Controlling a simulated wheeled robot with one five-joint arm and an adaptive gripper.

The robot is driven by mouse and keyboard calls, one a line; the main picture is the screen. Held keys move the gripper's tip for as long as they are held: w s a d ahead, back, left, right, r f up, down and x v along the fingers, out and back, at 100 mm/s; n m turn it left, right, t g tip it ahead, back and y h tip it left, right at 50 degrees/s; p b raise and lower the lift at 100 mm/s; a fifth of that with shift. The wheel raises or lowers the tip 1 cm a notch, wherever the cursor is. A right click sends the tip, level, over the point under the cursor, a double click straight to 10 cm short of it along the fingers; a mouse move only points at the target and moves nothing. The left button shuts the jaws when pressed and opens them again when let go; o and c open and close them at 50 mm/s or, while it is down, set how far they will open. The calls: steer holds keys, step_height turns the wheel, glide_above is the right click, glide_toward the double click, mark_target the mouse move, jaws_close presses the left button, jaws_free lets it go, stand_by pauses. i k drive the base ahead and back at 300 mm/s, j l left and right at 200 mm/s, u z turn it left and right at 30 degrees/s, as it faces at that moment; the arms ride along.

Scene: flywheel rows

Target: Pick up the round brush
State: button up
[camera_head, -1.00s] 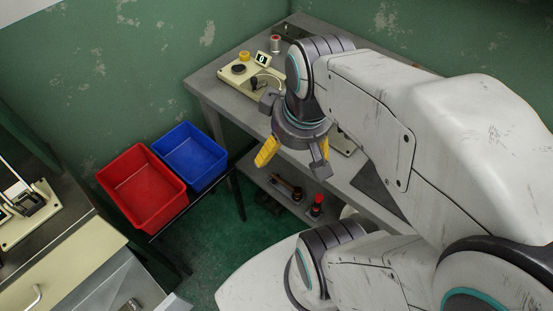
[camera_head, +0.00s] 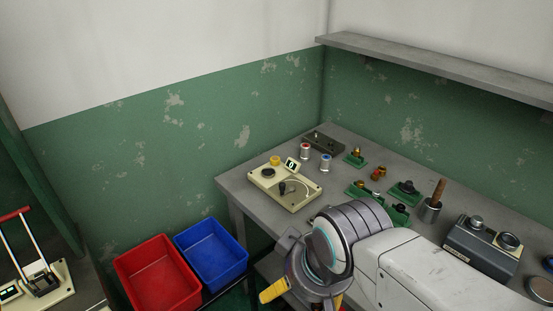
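My gripper (camera_head: 305,297) hangs at the bottom middle, in front of the grey workbench (camera_head: 236,186). Its yellow-padded fingers stand apart with nothing visible between them; their lower ends are partly cut off by the frame edge. I cannot pick out the round brush with certainty. A brown wooden handle (camera_head: 438,190) stands up, slightly tilted, from a metal cup (camera_head: 429,211) on the bench, right of my gripper and apart from it; what is at its lower end is hidden in the cup.
A cream control box (camera_head: 290,198), small cylinders (camera_head: 305,151), green fixtures (camera_head: 405,193) and a dark grey device (camera_head: 480,250) stand on the bench. Red (camera_head: 158,279) and blue (camera_head: 212,255) bins sit left of it. A wall shelf (camera_head: 440,70) runs above. My arm covers the bench front.

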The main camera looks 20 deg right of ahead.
mark_target(440, 188)
steer(key=z, duration=1.85)
